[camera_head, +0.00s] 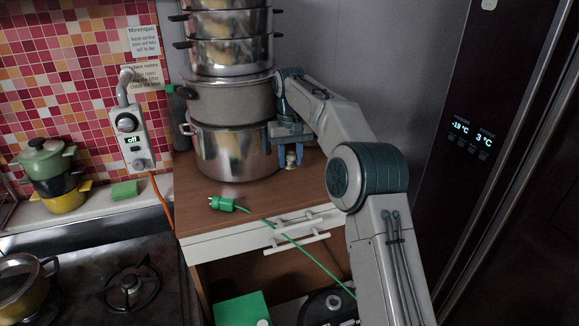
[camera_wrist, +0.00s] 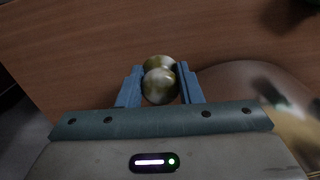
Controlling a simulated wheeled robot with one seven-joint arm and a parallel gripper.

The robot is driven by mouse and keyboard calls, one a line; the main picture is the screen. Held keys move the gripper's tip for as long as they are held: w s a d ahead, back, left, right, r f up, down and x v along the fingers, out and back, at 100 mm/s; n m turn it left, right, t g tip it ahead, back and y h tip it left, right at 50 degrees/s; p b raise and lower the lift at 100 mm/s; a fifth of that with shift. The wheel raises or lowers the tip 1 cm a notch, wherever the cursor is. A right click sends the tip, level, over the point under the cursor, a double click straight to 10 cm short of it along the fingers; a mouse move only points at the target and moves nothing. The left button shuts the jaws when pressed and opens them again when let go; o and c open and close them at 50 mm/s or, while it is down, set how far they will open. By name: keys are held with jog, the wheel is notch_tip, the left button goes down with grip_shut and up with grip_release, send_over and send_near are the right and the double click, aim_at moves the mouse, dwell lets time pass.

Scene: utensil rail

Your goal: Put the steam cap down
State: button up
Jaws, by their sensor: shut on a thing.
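The steam cap (camera_wrist: 160,84) is a small, rounded, glossy piece in mottled white and olive. In the wrist view it sits between the two blue fingers of my gripper (camera_wrist: 160,88), which is shut on it. In the head view my gripper (camera_head: 290,150) points down beside the stacked pots, and the cap (camera_head: 291,160) shows small between the fingers, low over the wooden cabinet top (camera_head: 225,203). I cannot tell whether the cap touches the wood.
A tall stack of steel pots (camera_head: 230,150) stands close to the left of my gripper. A green plug (camera_head: 225,204) with its cable lies near the cabinet's front edge. A dark fridge (camera_head: 480,130) is at the right. Bare wood lies in front of my gripper.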

aim_at(290, 164)
jog(key=shift+f, duration=2.05)
jog(key=shift+f, duration=0.2)
jog(key=o, duration=1)
jog(key=shift+c, duration=0.2)
jog(key=shift+r, duration=0.2)
notch_tip(290, 164, up, 12)
jog(key=shift+p, duration=1.1)
